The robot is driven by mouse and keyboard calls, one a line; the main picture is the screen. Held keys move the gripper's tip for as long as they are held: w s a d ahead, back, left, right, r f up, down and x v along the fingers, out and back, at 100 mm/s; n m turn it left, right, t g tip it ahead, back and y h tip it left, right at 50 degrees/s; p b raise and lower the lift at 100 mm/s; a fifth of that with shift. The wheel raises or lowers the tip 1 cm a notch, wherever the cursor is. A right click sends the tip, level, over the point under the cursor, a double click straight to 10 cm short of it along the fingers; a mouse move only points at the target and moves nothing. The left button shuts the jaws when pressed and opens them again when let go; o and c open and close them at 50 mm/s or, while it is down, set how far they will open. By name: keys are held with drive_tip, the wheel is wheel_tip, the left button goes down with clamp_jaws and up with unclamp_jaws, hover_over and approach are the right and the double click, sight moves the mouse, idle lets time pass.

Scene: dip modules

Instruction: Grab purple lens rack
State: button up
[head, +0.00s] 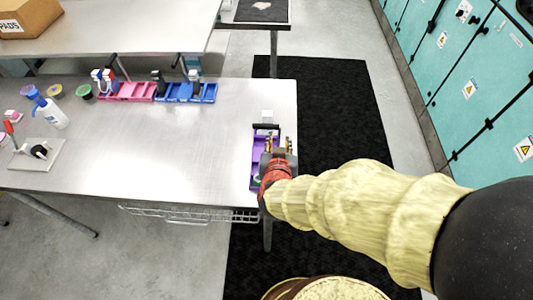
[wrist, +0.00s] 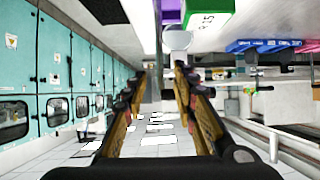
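The purple lens rack (head: 256,160) sits near the right end of the grey metal table in the head view. A black bar and a small pale block stand at its far end. My gripper (head: 278,146) is over its right side, near the table edge, and hides part of it. In the wrist view a purple piece of the rack (wrist: 172,13) shows at the top, beside a green block with white markings. My gripper (wrist: 162,70) has its two fingers apart, with nothing clearly held between them. I cannot tell whether a finger touches the rack.
A pink rack (head: 128,91) and a blue rack (head: 187,92) stand at the table's back. A white bottle (head: 52,114) and a small stand (head: 37,153) are at the left. The table middle is clear. Teal cabinets (head: 470,80) line the right.

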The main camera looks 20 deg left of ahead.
sight(279, 135)
drive_tip(key=b+x, duration=0.1)
drive_tip(key=x, duration=0.4)
drive_tip(key=shift+w+a+f, duration=0.1)
drive_tip(key=shift+w, duration=0.25)
drive_tip(key=c, duration=0.3)
drive_tip(key=c, duration=0.4)
clamp_jaws()
